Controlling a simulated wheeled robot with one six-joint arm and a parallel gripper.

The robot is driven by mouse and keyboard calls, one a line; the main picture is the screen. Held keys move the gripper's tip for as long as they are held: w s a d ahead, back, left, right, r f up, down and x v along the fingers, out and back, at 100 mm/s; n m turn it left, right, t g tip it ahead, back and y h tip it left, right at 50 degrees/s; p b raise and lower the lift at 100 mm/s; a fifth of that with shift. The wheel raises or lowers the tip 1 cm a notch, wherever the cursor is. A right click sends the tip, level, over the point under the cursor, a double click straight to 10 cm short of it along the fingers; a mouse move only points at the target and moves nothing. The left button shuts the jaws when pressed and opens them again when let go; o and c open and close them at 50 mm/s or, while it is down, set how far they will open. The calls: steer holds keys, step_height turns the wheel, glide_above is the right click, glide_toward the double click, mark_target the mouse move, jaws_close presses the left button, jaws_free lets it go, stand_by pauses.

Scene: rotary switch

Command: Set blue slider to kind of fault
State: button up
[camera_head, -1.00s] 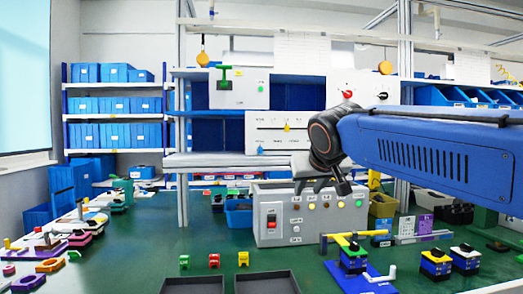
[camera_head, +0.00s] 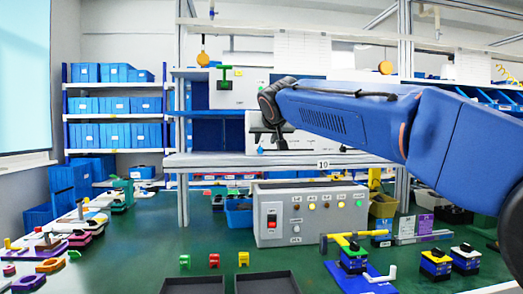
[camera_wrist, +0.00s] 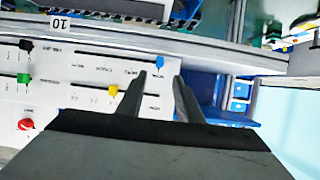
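The blue slider (camera_wrist: 159,62) sits at the right end of the upper slot on the white panel (camera_wrist: 75,108) in the wrist view. It also shows low at the panel's left in the head view (camera_head: 260,150). My gripper (camera_wrist: 160,76) is open, its two fingers apart and pointing toward the blue slider. The slider appears just beyond the fingertips, in line with the gap. I cannot tell the exact depth between them. In the head view my gripper (camera_head: 268,136) is in front of the panel, slightly above the blue slider. The slot labels are too blurred to read.
A yellow slider (camera_wrist: 113,90) is on the adjacent slot, close to the left finger in the wrist view. Black (camera_wrist: 26,45), green (camera_wrist: 23,78) and red (camera_wrist: 26,124) controls lie further left. A shelf edge marked 10 (camera_head: 323,164) runs below the panel.

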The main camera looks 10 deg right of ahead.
mark_target(261, 150)
steer(key=x, duration=1)
steer(key=shift+w+f, duration=0.25)
steer(key=shift+w, duration=0.1)
steer(key=shift+c, duration=0.4)
steer(key=shift+d, duration=0.1)
jaws_close()
